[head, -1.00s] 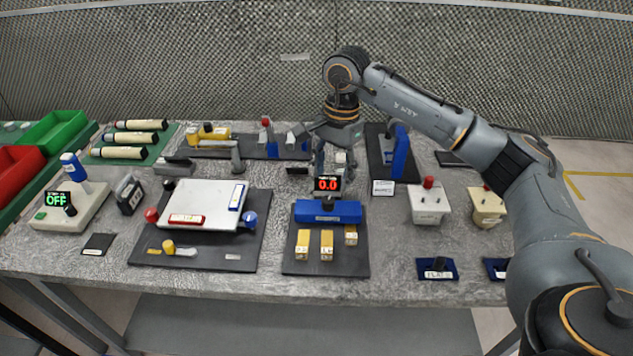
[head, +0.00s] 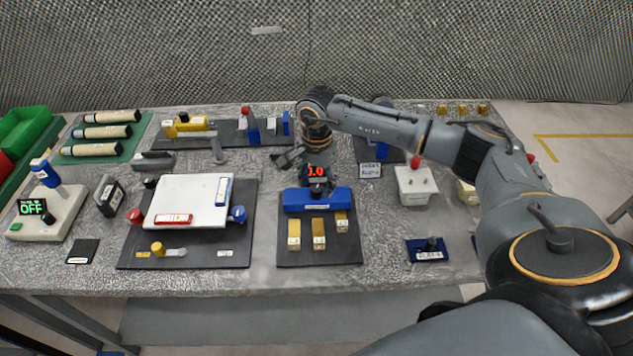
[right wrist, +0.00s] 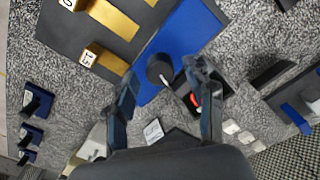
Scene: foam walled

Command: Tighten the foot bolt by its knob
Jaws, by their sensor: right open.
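A blue block (head: 320,200) stands on a dark mat, with a small red-lit display (head: 316,171) behind it. In the right wrist view a round black knob (right wrist: 158,68) lies over the edge of the blue block (right wrist: 190,42), with a thin stem running toward the display. My right gripper (right wrist: 163,74) is open, its fingers on either side of the knob in that view; whether they touch it I cannot tell. In the head view my right gripper (head: 304,172) is low over the display and partly hides it. No readable label names the foot bolt. My left gripper is out of view.
Gold blocks (head: 319,234) lie in front of the blue block. A white plate (head: 188,201) with coloured knobs is to the left. A white box (head: 415,186) with a red knob is to the right. Several other fixtures stand along the back.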

